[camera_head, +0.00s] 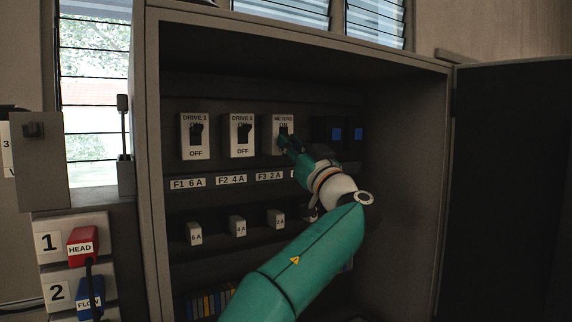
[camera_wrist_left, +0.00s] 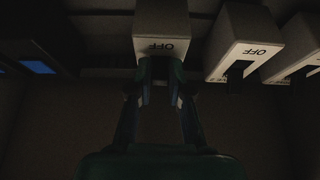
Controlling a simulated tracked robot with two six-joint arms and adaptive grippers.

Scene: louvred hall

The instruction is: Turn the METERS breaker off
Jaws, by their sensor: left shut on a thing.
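The METERS breaker (camera_head: 277,148) is a white block in the upper row of the open cabinet, third from the left. It also shows upside down in the left wrist view (camera_wrist_left: 162,20), with its OFF lettering readable. My left gripper (camera_head: 287,141) reaches its front from the lower right. In the wrist view the two fingers (camera_wrist_left: 160,78) close together just at the OFF end of the block, shut on the METERS lever. The fingers hide most of that lever, so its exact angle cannot be told.
The DRIVE 2 breaker (camera_head: 239,149) and DRIVE 1 breaker (camera_head: 195,150) stand to the left. Small fuses (camera_head: 237,226) sit in a row below. The cabinet door (camera_head: 508,190) is open at right. Red HEAD (camera_head: 82,240) and blue FLOW plugs hang outside at left.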

